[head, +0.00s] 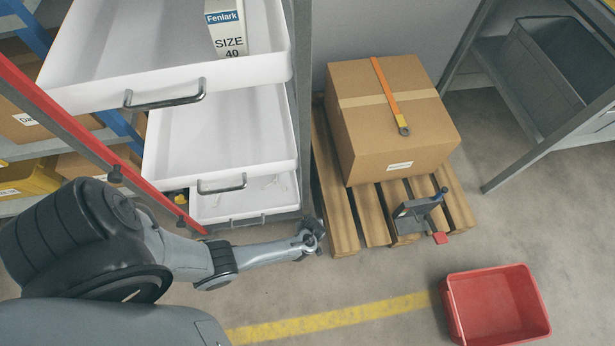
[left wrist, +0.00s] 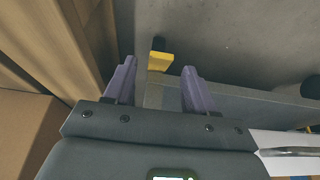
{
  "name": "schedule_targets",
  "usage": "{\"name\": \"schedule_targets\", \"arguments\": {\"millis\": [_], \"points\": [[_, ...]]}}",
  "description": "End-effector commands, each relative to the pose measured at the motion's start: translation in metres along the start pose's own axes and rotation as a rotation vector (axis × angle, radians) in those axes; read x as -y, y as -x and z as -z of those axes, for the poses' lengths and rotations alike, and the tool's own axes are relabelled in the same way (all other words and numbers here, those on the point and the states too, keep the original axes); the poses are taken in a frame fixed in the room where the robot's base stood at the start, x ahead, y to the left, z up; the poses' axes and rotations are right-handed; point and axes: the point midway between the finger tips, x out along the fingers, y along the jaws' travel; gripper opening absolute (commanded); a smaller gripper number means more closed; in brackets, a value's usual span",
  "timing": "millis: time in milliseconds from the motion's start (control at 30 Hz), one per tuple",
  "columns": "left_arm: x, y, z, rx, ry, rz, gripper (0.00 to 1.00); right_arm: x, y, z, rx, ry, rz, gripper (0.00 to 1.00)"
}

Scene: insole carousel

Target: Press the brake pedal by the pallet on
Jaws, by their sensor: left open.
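A yellow pedal (left wrist: 160,61) on a short dark stem shows in the left wrist view, by the foot of a grey frame. The wooden pallet (head: 375,229) stands right of the tray unit in the head view. My left gripper (head: 313,236) is low, at the pallet's near left corner. In the left wrist view its purple fingers (left wrist: 157,88) are spread and empty, with the yellow pedal ahead between them. Whether they touch it I cannot tell. In the head view the yellow pedal cannot be made out near the gripper. My right gripper is not in view.
A taped cardboard box (head: 385,135) sits on the pallet. A grey device (head: 412,212) with a red tab is at the pallet's front edge. White trays (head: 220,130) with handles stand above my left forearm. A red bin (head: 497,303) is on the floor at right.

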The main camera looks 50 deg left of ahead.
Motion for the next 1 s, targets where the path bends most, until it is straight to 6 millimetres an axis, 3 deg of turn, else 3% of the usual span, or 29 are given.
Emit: {"name": "schedule_targets", "arguments": {"millis": [33,200,667,1000], "points": [[0.0,-0.011,-0.001,-0.001,0.0,0.0,0.55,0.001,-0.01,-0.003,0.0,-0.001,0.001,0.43],[0.0,-0.025,-0.001,-0.001,0.0,0.0,0.55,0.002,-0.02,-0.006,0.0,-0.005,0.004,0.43],[0.0,-0.03,0.001,-0.001,0.001,0.0,0.55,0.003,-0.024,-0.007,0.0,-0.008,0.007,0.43],[0.0,-0.03,0.0,0.0,0.0,0.0,0.06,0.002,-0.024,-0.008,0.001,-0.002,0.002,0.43]]}}
